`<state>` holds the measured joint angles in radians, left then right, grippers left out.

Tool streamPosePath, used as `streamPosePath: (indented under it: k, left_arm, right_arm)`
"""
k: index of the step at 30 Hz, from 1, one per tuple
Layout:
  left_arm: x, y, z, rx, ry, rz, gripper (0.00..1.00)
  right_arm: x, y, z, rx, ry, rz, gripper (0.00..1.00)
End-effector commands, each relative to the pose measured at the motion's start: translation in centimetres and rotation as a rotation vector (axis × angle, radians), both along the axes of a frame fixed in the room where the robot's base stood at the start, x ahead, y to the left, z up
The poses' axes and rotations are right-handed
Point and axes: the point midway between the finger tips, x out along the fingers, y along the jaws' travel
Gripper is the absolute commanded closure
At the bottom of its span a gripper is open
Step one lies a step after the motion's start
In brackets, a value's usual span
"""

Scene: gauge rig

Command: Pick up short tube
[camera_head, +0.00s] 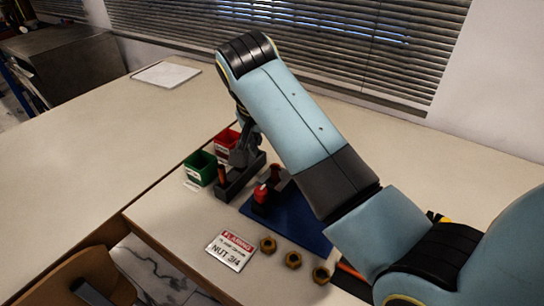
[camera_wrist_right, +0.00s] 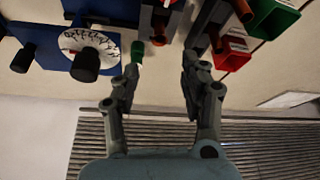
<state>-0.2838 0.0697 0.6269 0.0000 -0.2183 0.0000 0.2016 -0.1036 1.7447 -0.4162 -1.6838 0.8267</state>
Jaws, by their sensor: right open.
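Copper-coloured tubes stand in a dark grey rack (camera_head: 243,178); one tube (camera_head: 222,174) shows at its left end in the head view. In the wrist view two copper tubes (camera_wrist_right: 242,10) (camera_wrist_right: 215,42) show near the upper right. I cannot tell which is the short tube. My right gripper (camera_head: 242,155) is over the rack's far side and hides part of it. In the wrist view my right gripper (camera_wrist_right: 160,68) is open, its fingers apart with nothing between them. My left gripper is not in view.
A green bin (camera_head: 200,168) and a red bin (camera_head: 227,143) stand beside the rack. A blue board (camera_head: 290,215) lies right of it, with a dial (camera_wrist_right: 92,48) in the wrist view. A sign (camera_head: 230,251) and brass nuts (camera_head: 267,244) lie in front.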

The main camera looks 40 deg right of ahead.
Motion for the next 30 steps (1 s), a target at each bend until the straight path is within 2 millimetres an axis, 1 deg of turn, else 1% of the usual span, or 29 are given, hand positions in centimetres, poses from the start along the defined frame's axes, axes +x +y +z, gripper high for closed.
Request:
streamPosePath:
  k: [2,4,9,13,17,21,24,27,30]
  left_arm:
    - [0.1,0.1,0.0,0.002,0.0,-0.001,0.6]
    - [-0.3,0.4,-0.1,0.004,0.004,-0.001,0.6]
    - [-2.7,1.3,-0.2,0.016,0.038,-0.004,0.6]
    - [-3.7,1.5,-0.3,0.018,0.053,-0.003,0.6]
    - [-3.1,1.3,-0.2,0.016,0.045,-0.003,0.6]
    - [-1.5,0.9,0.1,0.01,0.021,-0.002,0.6]
    - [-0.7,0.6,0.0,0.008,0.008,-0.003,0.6]
    - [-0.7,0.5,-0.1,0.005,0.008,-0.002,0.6]
    - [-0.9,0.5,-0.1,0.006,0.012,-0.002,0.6]
  right_arm:
    - [0.0,-0.1,-0.5,-0.001,0.004,0.001,0.55]
    - [0.2,-0.4,-1.4,-0.002,0.004,0.001,0.55]
    - [0.9,-1.3,-4.0,-0.002,0.004,0.001,0.55]
    - [1.1,-1.6,-5.1,0.0,0.001,0.0,0.55]
    - [1.2,-1.9,-6.3,-0.001,0.005,0.0,0.55]
    - [1.5,-2.3,-8.6,-0.001,0.004,0.001,0.55]
    - [1.9,-2.7,-9.8,0.0,0.002,0.001,0.55]
    - [2.0,-2.8,-10.3,0.001,0.001,0.0,0.55]
    - [2.0,-2.8,-10.3,0.001,0.001,0.0,0.55]
